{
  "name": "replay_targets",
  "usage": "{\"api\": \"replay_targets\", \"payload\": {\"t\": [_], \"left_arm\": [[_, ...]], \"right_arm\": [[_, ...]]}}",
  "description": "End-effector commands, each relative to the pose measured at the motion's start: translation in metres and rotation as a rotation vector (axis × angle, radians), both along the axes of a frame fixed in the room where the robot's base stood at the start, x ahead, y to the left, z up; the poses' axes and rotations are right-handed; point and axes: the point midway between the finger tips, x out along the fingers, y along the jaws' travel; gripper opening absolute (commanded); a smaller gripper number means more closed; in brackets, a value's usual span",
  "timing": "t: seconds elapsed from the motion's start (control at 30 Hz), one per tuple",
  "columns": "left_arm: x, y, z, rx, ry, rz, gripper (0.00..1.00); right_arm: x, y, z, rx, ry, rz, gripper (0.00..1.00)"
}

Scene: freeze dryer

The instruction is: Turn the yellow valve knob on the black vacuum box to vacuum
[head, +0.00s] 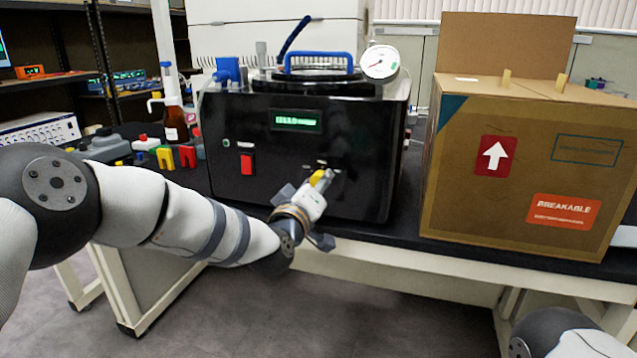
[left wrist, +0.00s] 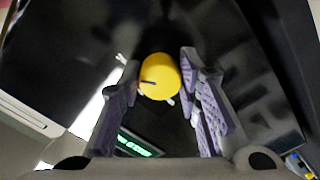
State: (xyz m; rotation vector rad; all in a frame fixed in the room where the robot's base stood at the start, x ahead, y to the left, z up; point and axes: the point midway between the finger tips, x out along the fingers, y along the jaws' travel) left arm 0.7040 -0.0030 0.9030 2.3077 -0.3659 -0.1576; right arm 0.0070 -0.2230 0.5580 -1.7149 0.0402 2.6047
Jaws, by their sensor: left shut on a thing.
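The black vacuum box (head: 270,165) stands on the bench in the middle of the head view. It has a lit green display (head: 297,121) and a red switch (head: 247,164) on its front. The yellow valve knob (head: 318,177) is on the lower right of that front, partly hidden by my left gripper (head: 318,184). In the left wrist view the yellow knob (left wrist: 160,76) sits between the two fingers of my left gripper (left wrist: 160,85), with a dark mark on its face. The left gripper is shut on the knob. My right gripper is not in view.
A cardboard box (head: 500,190) stands close to the right of the vacuum box. A round gauge (head: 380,63) and a blue handle (head: 319,58) are on top of the vacuum box. A brown bottle (head: 176,124) and small colored items stand to its left.

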Motion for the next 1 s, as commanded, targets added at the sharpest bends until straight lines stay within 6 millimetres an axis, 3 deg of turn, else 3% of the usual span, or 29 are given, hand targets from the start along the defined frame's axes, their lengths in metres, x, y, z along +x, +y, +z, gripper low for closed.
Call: {"api": "replay_targets", "payload": {"t": [0.8, 0.83, 0.9, 1.0], "left_arm": [[0.0004, 0.0007, 0.0008, 0.101, -0.036, 0.001, 0.03], [0.0004, 0.0007, 0.0008, 0.101, -0.036, 0.001, 0.35], [0.0004, 0.0006, 0.0007, 0.101, -0.034, 0.001, 0.51], [0.0003, 0.0006, 0.0005, 0.1, -0.034, 0.001, 0.51]], "right_arm": [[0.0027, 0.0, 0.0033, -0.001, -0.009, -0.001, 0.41], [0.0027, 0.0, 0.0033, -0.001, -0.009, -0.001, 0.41], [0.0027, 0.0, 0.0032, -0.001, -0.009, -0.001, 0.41], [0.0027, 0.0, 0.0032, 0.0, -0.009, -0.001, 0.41]]}}
